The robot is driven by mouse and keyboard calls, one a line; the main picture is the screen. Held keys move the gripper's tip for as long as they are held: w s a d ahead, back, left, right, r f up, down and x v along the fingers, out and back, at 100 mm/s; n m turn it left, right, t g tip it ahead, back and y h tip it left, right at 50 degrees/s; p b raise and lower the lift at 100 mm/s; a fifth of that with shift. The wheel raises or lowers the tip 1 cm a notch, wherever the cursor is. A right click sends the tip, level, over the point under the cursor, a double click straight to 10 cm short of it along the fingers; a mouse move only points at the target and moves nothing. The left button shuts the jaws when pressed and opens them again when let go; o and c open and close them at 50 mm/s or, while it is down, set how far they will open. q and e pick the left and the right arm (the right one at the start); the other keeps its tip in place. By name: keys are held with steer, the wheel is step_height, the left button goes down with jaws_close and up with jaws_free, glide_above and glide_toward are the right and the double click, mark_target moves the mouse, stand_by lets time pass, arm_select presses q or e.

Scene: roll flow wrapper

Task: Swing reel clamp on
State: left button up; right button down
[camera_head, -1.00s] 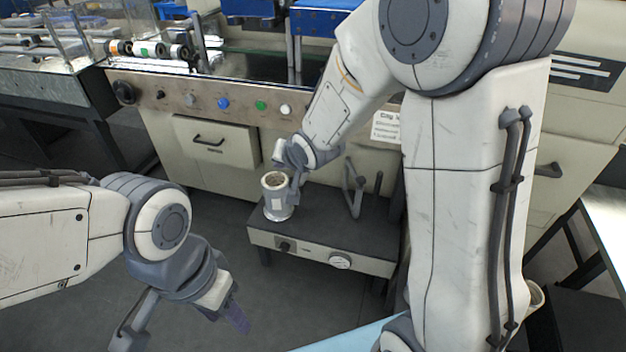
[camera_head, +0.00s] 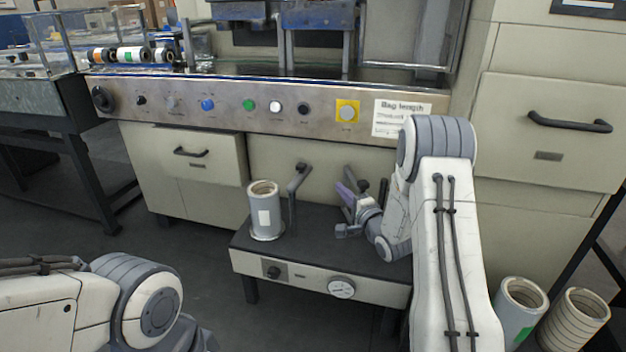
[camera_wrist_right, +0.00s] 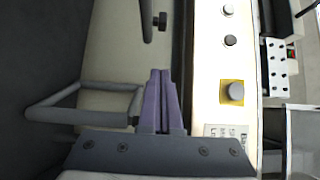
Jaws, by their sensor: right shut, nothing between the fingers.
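A grey roll (camera_head: 265,212) with a pale label stands upright on the low table (camera_head: 330,255). Beside it on its right rises a cranked grey lever (camera_head: 292,200) with a dark knob; it looks like the reel clamp, but I cannot be sure. The lever also shows at the top of the right wrist view (camera_wrist_right: 146,18). My right gripper (camera_head: 345,191) is shut and empty, to the right of the lever and apart from it. Its purple fingers (camera_wrist_right: 160,78) show side by side in the right wrist view. My left gripper is out of frame.
A bent grey bar frame (camera_wrist_right: 65,98) lies close to my right fingers; contact is unclear. Behind the low table stand a drawer cabinet (camera_head: 195,170) and a button panel (camera_head: 225,105). Two rolls (camera_head: 520,305) (camera_head: 580,320) stand at the lower right.

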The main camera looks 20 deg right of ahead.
mark_target(300, 174)
steer(key=w+a+b, duration=0.4)
steer(key=w+b, duration=0.2)
steer(key=w, duration=0.6)
steer(key=shift+w+a+b, duration=0.15)
steer(key=shift+w+b, duration=0.1)
steer(key=shift+b, duration=0.05)
steer(key=shift+r, duration=0.1)
